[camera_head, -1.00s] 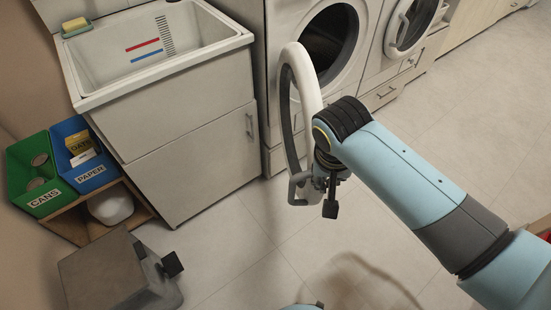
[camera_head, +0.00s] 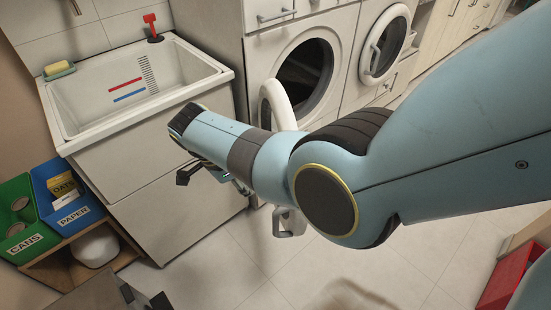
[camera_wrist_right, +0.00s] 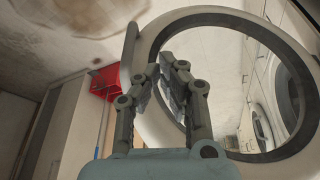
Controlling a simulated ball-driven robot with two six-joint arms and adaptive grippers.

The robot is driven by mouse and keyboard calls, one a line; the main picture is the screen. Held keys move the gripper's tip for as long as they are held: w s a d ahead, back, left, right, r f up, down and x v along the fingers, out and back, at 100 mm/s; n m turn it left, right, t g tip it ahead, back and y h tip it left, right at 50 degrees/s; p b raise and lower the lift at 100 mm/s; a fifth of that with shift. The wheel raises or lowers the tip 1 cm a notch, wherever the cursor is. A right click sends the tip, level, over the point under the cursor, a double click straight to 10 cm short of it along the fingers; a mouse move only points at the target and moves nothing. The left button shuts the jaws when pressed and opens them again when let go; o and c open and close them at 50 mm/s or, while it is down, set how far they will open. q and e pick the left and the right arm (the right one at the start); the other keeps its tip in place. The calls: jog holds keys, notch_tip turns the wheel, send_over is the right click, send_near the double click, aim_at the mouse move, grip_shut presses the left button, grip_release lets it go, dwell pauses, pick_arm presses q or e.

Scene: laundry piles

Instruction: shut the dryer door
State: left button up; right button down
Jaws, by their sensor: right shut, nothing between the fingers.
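The dryer door (camera_head: 277,103) is a white ring that stands open, swung out toward me and seen nearly edge-on. My arm hides its middle; its lower end with the handle (camera_head: 290,222) shows below the arm. Behind it is the dark round opening (camera_head: 305,75) of the dryer. My right gripper (camera_head: 206,174) is left of the door, in front of the sink cabinet, shut and empty. In the right wrist view the fingers (camera_wrist_right: 172,68) overlap the door ring (camera_wrist_right: 222,18); I cannot tell whether they touch it.
The sink cabinet (camera_head: 165,215) stands close to the left of the dryer. A second machine's round door (camera_head: 384,45) is shut at the right. Green and blue bins (camera_head: 62,195) are at the left, and a red container (camera_head: 508,272) is at lower right.

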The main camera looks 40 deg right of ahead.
jog(key=s+d+f+b, duration=0.2)
jog(key=d+f+b, duration=0.2)
jog(key=f, duration=0.5)
jog(key=shift+s+d+m+b, duration=0.3)
jog(key=shift+d+b, duration=0.1)
jog(key=shift+d, duration=1)
